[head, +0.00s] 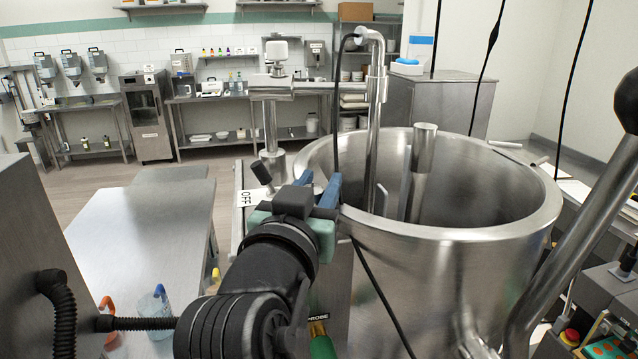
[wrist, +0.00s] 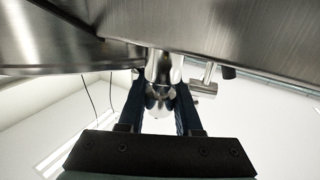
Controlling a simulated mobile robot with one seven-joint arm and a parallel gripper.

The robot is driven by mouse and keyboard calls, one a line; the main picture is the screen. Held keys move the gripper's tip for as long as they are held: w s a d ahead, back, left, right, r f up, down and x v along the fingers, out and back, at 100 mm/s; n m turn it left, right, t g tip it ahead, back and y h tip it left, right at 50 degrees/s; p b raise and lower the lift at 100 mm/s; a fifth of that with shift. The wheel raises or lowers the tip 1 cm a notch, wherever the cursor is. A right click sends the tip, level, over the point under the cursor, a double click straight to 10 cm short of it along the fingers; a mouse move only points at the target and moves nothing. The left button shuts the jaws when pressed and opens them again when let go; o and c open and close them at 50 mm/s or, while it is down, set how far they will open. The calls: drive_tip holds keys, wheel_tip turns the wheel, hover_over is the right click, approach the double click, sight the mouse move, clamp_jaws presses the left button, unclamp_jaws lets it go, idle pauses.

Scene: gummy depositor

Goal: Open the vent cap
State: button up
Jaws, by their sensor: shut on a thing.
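My gripper (head: 320,188) is beside the left rim of the large steel kettle (head: 450,262), its blue fingers pointing away from me. In the wrist view, the fingers of my gripper (wrist: 160,98) are closed around a shiny, rounded metal piece, which looks like the vent cap (wrist: 160,72). It hangs under a brushed steel surface (wrist: 220,25). I cannot tell whether the cap has turned or lifted.
A black-handled lever (head: 262,173) stands by an OFF label (head: 247,197), just left of my gripper. A bent steel pipe (head: 375,120) runs into the kettle. A thick steel bar (head: 570,245) slants across the right. A bare steel table (head: 135,235) is at left.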

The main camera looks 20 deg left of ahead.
clamp_jaws()
drive_tip(key=shift+y, duration=0.3)
drive_tip(key=shift+n+y, duration=0.7)
drive_tip(key=shift+a+n+g+y, duration=0.35)
drive_tip(key=shift+n+g+y, duration=0.35)
drive_tip(key=shift+y, duration=0.5)
drive_tip(key=o, duration=0.8)
unclamp_jaws()
drive_tip(key=shift+f, duration=0.1)
drive_tip(key=shift+s, duration=0.1)
